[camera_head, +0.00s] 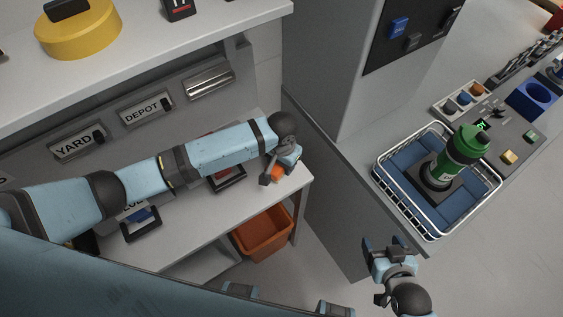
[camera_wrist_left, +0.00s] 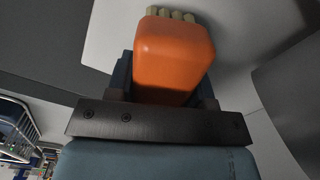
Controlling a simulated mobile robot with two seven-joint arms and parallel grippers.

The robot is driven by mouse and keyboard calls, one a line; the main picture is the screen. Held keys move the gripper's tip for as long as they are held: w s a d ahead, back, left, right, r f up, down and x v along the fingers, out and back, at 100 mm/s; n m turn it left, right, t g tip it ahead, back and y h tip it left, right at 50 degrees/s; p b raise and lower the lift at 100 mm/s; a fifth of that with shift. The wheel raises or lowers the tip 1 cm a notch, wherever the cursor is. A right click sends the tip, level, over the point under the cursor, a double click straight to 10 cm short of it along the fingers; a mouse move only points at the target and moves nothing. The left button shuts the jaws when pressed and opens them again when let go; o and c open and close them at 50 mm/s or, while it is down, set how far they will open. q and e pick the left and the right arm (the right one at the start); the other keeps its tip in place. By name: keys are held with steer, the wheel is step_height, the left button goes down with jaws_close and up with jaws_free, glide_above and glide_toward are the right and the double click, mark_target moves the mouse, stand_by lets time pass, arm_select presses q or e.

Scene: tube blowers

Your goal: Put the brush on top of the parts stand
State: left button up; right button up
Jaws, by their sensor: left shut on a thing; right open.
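My left gripper (camera_head: 276,173) is at the right end of the lower white shelf, shut on an orange brush (camera_head: 278,172). In the left wrist view the brush (camera_wrist_left: 174,55) shows a rounded orange body between the fingers, with pale bristle tufts at its far end. In the head view the gripper and wrist hide most of it. My right gripper (camera_head: 383,243) is open and empty, low in front of the wire basket. I cannot tell for sure which thing is the parts stand; black-framed holders (camera_head: 141,223) stand on the lower shelf.
An orange bin (camera_head: 264,234) is below the lower shelf. A yellow round object (camera_head: 80,32) sits on the upper shelf. A grey partition (camera_head: 335,195) stands right of the shelf.

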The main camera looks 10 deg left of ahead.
arm_select(q)
steer(key=shift+f, duration=0.35)
steer(key=shift+f, duration=0.15)
steer(key=o, duration=0.9)
steer(key=shift+o, duration=0.2)
step_height(320, 180, up, 12)
steer(key=shift+r, duration=0.2)
